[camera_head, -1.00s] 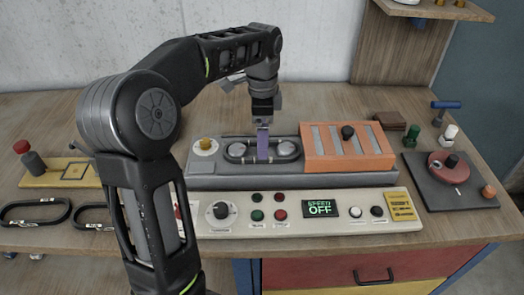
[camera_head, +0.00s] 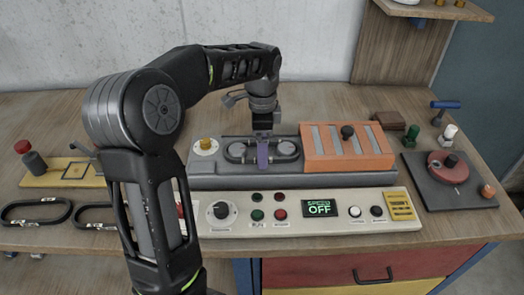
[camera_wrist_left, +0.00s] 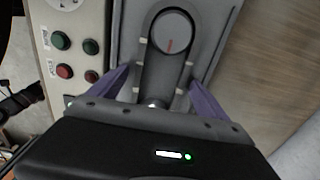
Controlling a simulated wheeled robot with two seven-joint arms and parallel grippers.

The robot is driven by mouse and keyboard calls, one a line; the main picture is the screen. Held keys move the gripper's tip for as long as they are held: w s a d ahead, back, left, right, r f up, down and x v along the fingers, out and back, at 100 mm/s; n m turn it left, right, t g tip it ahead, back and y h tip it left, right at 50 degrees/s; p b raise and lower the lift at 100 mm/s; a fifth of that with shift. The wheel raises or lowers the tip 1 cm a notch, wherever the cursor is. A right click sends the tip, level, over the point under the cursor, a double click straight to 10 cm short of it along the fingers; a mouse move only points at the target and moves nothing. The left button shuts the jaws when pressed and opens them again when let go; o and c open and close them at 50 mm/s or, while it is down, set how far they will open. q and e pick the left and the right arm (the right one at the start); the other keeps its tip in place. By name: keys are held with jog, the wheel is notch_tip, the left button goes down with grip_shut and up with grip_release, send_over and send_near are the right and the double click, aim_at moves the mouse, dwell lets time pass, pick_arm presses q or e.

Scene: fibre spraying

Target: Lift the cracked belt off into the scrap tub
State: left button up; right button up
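The dark belt (camera_head: 236,152) is looped around two grey pulleys (camera_head: 287,149) on the grey machine bed. It shows again in the wrist view as a dark band (camera_wrist_left: 147,75) beside a round pulley with a red mark (camera_wrist_left: 171,32). I cannot make out a crack. My left gripper (camera_head: 263,155) is low over the middle of the loop. In the wrist view its purple fingers (camera_wrist_left: 158,78) are spread, one on each side of the belt run; contact cannot be told. My right gripper is not in view. I see no scrap tub.
Two black loop belts (camera_head: 36,223) lie on the bench at left, near a yellow plate (camera_head: 50,180). An orange slotted cover (camera_head: 347,158) stands right of the pulleys. The control panel (camera_head: 335,225), reading "SPEED OFF", lies in front. A dark plate with a red disc (camera_head: 447,167) is at right.

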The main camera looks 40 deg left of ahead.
pick_arm(q)
jog(key=c, duration=1.3)
notch_tip(320, 180, up, 6)
jog(key=shift+r, duration=0.2)
notch_tip(320, 180, up, 4)
jog(key=p, duration=0.2)
jog(key=shift+f+p, duration=0.15)
jog(key=shift+p, duration=0.15)
